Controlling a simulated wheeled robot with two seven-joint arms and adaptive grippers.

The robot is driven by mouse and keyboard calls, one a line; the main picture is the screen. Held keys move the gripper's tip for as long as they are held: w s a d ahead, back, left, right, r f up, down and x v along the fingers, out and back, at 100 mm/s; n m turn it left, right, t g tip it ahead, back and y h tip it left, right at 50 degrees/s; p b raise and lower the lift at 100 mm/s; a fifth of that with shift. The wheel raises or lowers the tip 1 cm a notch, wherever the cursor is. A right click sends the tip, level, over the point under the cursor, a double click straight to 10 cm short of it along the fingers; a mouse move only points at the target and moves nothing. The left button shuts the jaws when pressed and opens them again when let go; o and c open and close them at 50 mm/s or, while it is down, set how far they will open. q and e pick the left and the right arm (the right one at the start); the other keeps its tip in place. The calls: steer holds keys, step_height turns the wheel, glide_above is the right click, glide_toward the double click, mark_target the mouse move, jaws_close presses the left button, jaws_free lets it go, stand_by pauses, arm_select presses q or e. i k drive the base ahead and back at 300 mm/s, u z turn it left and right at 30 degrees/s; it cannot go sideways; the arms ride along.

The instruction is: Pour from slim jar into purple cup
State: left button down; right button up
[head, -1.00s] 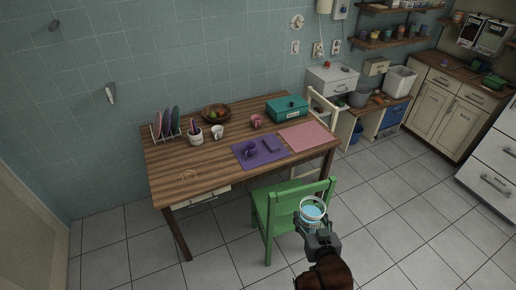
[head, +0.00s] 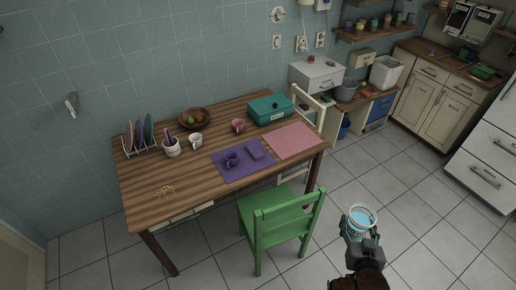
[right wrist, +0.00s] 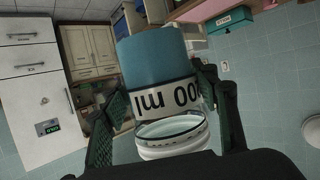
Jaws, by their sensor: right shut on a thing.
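The slim jar (head: 363,216) is clear, with blue contents and a white band. My right gripper (head: 358,232) is shut on it, holding it over the floor to the right of the green chair. In the right wrist view the jar (right wrist: 155,60) sits between the two fingers, its open rim towards the camera and part of a "ml" label showing. The purple cup (head: 231,159) stands on a purple mat (head: 228,174) on the wooden table, well away from the jar. My left gripper is out of view.
A green chair (head: 280,220) stands at the table's front, between jar and cup. The table (head: 190,190) also bears a pink mat (head: 293,140), teal box (head: 270,112), pink cup (head: 238,125), white mug (head: 196,140), fruit bowl and plate rack. Floor around the jar is clear.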

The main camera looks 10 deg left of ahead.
mark_target(231, 156)
steer(key=u, duration=0.1)
steer(key=i, duration=0.55)
steer(key=u, duration=0.75)
steer(key=i, duration=0.4)
steer(key=u, duration=0.5)
